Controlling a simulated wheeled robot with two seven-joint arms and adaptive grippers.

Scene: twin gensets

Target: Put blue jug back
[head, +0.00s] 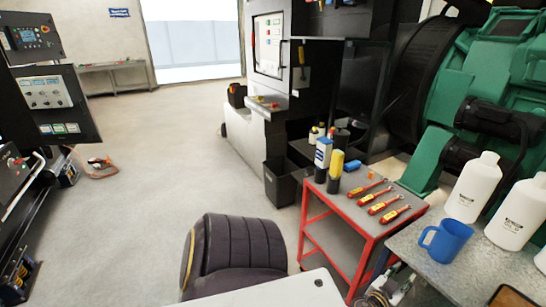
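The blue jug (449,242) stands upright on the grey speckled bench (412,257) at the right, with its handle towards the left. It stands in front of the white bottles, and no gripper touches it.
White bottles (473,188) stand behind and right of the jug. A red cart (345,229) left of the bench holds several screwdrivers and bottles. A green genset (450,95) rises behind. A dark padded seat (238,252) stands front centre.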

